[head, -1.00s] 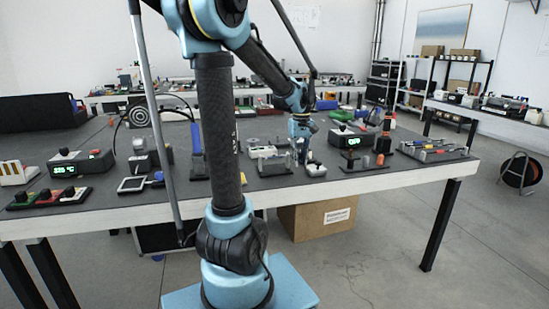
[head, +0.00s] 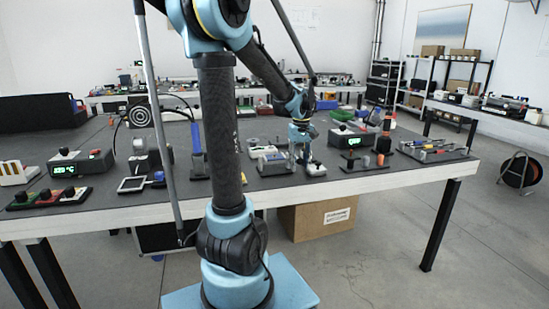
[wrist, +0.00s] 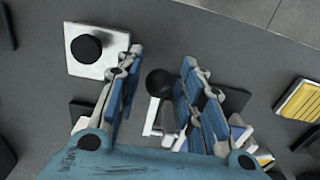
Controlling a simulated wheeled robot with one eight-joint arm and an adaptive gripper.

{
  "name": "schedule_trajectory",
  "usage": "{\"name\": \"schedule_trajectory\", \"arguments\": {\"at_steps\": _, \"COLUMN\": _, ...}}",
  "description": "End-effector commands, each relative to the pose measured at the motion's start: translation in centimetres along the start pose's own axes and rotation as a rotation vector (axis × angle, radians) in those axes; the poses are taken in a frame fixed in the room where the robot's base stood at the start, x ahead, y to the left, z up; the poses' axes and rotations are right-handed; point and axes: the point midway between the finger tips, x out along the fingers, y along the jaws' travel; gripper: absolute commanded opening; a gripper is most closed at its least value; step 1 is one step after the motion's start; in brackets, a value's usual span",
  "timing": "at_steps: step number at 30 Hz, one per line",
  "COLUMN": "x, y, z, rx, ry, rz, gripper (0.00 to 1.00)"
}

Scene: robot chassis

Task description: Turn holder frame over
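My gripper (head: 303,160) is low over the front part of the bench. In the wrist view its two blue fingers (wrist: 160,90) stand apart, with a round black knob (wrist: 160,82) showing between them. I see no finger clearly touching the knob. What looks like the holder frame (head: 272,162), a low grey stand with a pale piece, is just left of my gripper in the head view. In the wrist view a white part (wrist: 152,118) by the knob shows partly; the fingers and the gripper body hide the rest. I cannot tell how the frame is tilted.
A white block with a black button (wrist: 97,48) is close beside my fingers; it also shows in the head view (head: 316,169). A box with a green display (head: 350,141) and a tool tray (head: 435,151) stand right. The bench's front edge (head: 380,182) is near.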

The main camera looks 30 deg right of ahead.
Motion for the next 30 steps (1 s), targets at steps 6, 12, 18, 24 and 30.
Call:
{"name": "schedule_trajectory", "arguments": {"at_steps": 6, "x": 0.0, "y": 0.0, "z": 0.0, "rx": 0.000, "ry": 0.000, "rz": 0.001, "gripper": 0.37}}
{"name": "schedule_trajectory", "arguments": {"at_steps": 12, "x": -0.7, "y": 0.0, "z": 0.1, "rx": 0.001, "ry": -0.001, "rz": 0.001, "gripper": 0.37}}
{"name": "schedule_trajectory", "arguments": {"at_steps": 18, "x": -2.0, "y": 0.0, "z": 0.0, "rx": 0.001, "ry": -0.001, "rz": 0.001, "gripper": 0.37}}
{"name": "schedule_trajectory", "arguments": {"at_steps": 24, "x": -3.3, "y": 0.0, "z": 0.1, "rx": 0.001, "ry": -0.001, "rz": 0.001, "gripper": 0.37}}
{"name": "schedule_trajectory", "arguments": {"at_steps": 30, "x": -4.6, "y": 0.0, "z": 0.1, "rx": 0.001, "ry": -0.001, "rz": 0.001, "gripper": 0.37}}
